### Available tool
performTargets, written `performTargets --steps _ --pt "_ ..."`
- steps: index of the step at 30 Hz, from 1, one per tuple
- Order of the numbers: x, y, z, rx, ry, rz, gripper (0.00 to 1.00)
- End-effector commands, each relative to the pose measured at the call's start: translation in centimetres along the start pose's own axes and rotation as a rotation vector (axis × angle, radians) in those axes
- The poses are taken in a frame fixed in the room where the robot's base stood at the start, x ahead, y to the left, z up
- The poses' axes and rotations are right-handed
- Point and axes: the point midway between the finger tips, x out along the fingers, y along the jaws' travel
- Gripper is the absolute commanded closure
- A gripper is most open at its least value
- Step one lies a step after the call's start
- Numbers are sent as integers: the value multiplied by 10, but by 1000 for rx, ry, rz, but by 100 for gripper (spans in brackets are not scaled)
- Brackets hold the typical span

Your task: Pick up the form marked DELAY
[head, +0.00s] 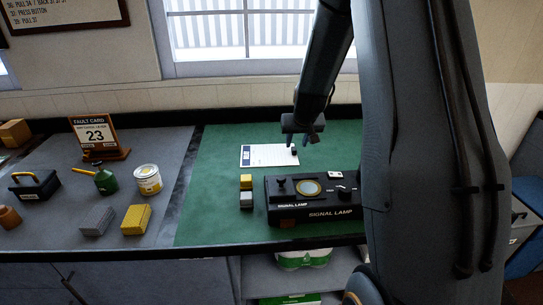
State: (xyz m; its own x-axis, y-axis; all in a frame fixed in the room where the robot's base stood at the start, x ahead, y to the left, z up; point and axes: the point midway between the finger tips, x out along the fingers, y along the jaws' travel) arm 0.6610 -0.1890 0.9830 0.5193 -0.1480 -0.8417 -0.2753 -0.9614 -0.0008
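A white form (263,155) lies flat on the green work surface, behind the signal lamp. It has a dark blue block at its left end, and its printing is too small to read, so I cannot tell whether it is marked DELAY. A small dark object (294,150) sits at its right end. My gripper (302,142) points down over the form's right end, its two fingers apart with nothing visible between them. I cannot tell exactly how high it is above the form.
The black signal lamp (318,212) stands in front of the form, with yellow and grey blocks (246,190) to its left. Green surface left of the form is clear.

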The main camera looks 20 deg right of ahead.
Motion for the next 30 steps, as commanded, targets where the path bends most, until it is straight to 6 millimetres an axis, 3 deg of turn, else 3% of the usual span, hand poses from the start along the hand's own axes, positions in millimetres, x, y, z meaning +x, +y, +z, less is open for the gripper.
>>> performTargets --steps 12,22,28,30 --pt "48 0 -3 0 0 1 64" --pt "52 0 -3 1 0 1 64" --pt "52 0 -3 1 0 1 96" --pt "52 0 -3 1 0 1 100"
